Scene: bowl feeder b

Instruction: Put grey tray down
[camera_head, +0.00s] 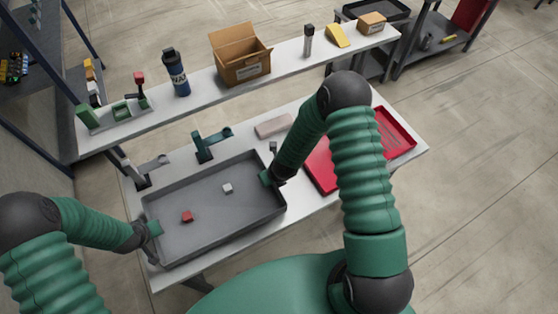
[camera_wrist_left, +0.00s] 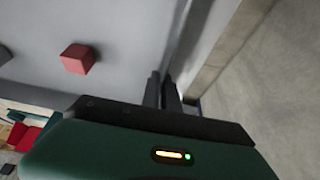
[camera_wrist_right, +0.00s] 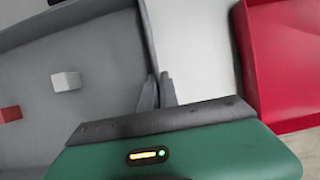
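The grey tray (camera_head: 205,212) is over the left part of the white table and looks about level. I cannot tell whether its base touches the table. A red cube (camera_head: 187,216) and a white cube (camera_head: 228,188) lie inside it. My left gripper (camera_head: 154,229) is shut on the tray's left wall; its fingers (camera_wrist_left: 162,90) straddle the rim. My right gripper (camera_head: 268,178) is shut on the right wall, with the rim between its fingers (camera_wrist_right: 158,91). The tray's underside is hidden.
A red tray (camera_head: 322,168) lies to the right, partly behind my right arm. A green stand (camera_head: 210,145) and a pale block (camera_head: 273,126) are behind the grey tray. The raised shelf (camera_head: 205,88) holds a cardboard box (camera_head: 242,62) and a blue bottle (camera_head: 177,75).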

